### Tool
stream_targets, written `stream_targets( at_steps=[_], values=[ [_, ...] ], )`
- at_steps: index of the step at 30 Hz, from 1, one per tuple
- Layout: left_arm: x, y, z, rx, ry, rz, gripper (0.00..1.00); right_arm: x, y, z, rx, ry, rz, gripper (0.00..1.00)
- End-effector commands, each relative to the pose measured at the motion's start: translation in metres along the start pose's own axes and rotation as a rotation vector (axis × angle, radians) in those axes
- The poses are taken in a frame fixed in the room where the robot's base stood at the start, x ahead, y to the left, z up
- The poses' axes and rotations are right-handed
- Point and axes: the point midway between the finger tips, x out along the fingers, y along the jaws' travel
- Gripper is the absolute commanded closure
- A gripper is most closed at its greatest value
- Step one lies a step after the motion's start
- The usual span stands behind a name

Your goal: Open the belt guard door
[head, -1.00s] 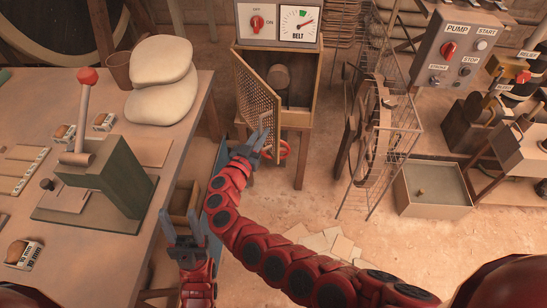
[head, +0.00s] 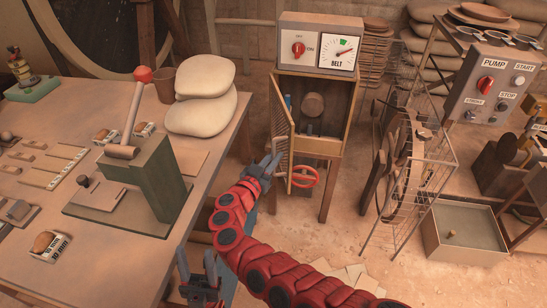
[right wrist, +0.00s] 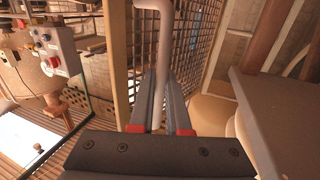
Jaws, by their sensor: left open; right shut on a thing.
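The belt guard door (head: 282,122) is a wooden-framed mesh panel on the left side of the belt cabinet (head: 330,87). It stands swung out towards me, almost edge-on in the head view, with the cabinet's interior showing. Its mesh (right wrist: 202,35) fills the upper middle of the right wrist view. My right gripper (head: 273,160) is at the door's lower front edge. In the right wrist view its fingers are shut on the pale, rod-like door handle (right wrist: 163,45). My left gripper (head: 197,268) is open and empty, low beside the workbench.
The workbench (head: 215,150) with a lever press (head: 150,170) and pale sacks (head: 200,110) lies left. A red handwheel (head: 305,177) sits low on the cabinet. A wire cage (head: 425,170) stands right. Floor between cage and cabinet is mostly clear.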

Motion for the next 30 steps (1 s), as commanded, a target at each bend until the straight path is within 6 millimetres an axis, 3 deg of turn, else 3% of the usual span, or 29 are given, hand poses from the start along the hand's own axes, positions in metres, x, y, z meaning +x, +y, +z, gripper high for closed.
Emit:
stream_targets(
  at_steps=[9, 10, 15, 30],
  values=[
    [0.0001, 0.0000, 0.0000, 0.000, 0.000, 0.000, 0.50, 0.0003, -0.0002, -0.0016, 0.000, 0.004, 0.000, 1.00],
    [0.0001, 0.0000, -0.0001, 0.000, 0.000, 0.000, 0.50, 0.0003, -0.0002, -0.0016, 0.000, 0.004, 0.000, 0.82],
    [0.0000, 0.0000, 0.0000, 0.000, 0.000, 0.000, 0.50, 0.0002, 0.0000, -0.0011, 0.000, 0.003, 0.000, 0.55],
    [-0.0024, 0.0001, 0.0004, 0.000, 0.000, 0.000, 0.50, 0.0003, 0.0004, 0.0007, 0.000, 0.001, 0.001, 0.55]
  ],
)
